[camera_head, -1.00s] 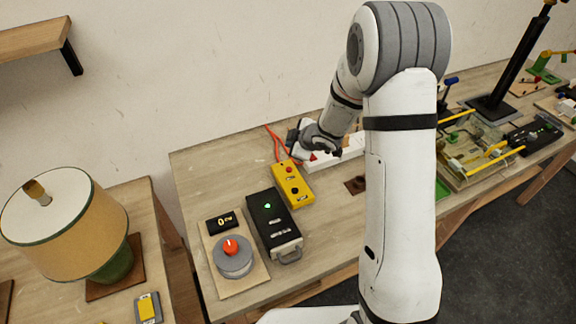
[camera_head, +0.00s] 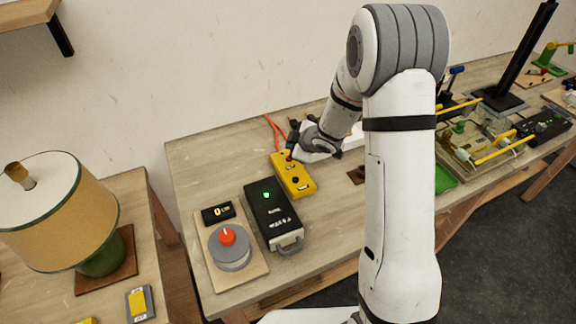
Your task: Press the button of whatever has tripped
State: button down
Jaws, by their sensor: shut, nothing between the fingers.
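A yellow box (camera_head: 305,187) lies on the workbench with a dark round part on its near half. My gripper (camera_head: 291,155) is shut and empty, its tip at the far end of this box, where the red button is. The tip largely covers the button, so I cannot tell whether they touch or whether the button is pressed in. A black box (camera_head: 272,215) with a lit green lamp (camera_head: 266,195) stands to the left of the yellow box. No tripped sign can be made out on either box.
A dial unit with a red knob (camera_head: 227,236) and a small display (camera_head: 218,213) stands at the left. A white power strip (camera_head: 352,136) lies partly behind my arm. Red-orange cables (camera_head: 272,130) run behind the yellow box. A lamp (camera_head: 60,215) stands on the left table.

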jog(key=shift+f+b, duration=0.65)
jog(key=shift+f, duration=0.65)
dwell(0.9)
jog(key=shift+w+f+b, duration=0.1)
jog(key=shift+f+b, duration=0.2)
jog(key=shift+f, duration=0.1)
jog(key=shift+f+b, duration=0.35)
jog(key=shift+f, duration=0.05)
dwell(0.4)
dwell(0.3)
jog(key=shift+r+p, duration=0.8)
notch_tip(320, 180, up, 5)
jog(key=p, duration=0.4)
jog(key=shift+p, duration=0.35)
